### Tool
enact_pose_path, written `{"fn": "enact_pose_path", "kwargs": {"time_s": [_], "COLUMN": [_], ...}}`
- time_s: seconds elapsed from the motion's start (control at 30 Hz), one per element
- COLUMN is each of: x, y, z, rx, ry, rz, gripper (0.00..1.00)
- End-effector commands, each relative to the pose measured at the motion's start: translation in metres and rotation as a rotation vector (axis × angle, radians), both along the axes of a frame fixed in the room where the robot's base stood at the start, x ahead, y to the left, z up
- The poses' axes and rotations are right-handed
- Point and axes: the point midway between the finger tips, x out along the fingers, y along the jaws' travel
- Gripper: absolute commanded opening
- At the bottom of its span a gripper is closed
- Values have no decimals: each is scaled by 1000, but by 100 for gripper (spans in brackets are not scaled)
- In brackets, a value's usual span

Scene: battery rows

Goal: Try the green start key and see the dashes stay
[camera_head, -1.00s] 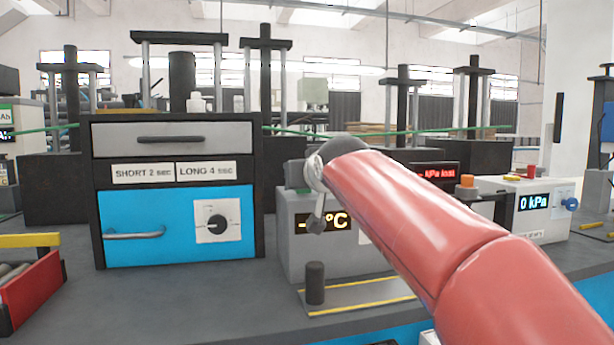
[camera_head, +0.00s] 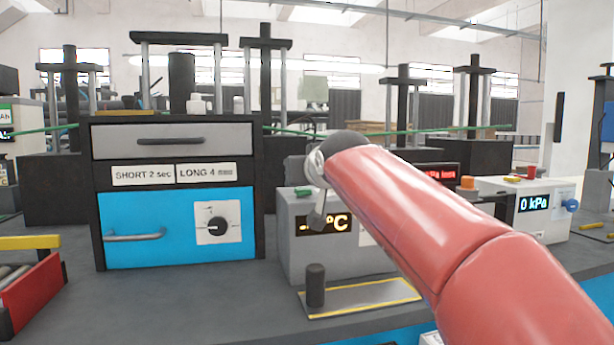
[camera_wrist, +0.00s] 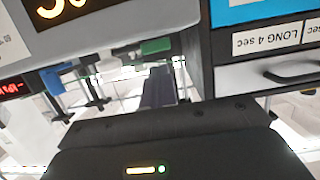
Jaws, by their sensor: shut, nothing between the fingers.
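The green start key (camera_head: 303,191) sits on top of the grey box (camera_head: 305,262), near its left front. It also shows in the wrist view (camera_wrist: 156,46). The box's display (camera_head: 341,223) shows an amber dash and °C; my arm hides part of it. In the wrist view the display (camera_wrist: 62,9) is cut off, with only the unit in sight. My gripper (camera_wrist: 158,73) is shut and empty, just short of the key in that view. In the head view my gripper (camera_head: 292,174) is partly behind my arm, just above the key and apart from it.
A cabinet with a blue door (camera_head: 165,250) and a dial stands close on the left. A plate with a dark upright post (camera_head: 315,285) lies in front of the box. A 0 kPa unit (camera_head: 540,225) stands right. A red bin (camera_head: 30,290) is at the left edge.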

Motion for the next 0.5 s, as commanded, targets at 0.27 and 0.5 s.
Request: {"fn": "enact_pose_path", "kwargs": {"time_s": [0.27, 0.5], "x": [-57, -90], "y": [-17, -26], "z": [30, 40], "rx": [5, 4], "ry": [-17, -18], "rz": [-1, -1], "gripper": [0, 0]}}
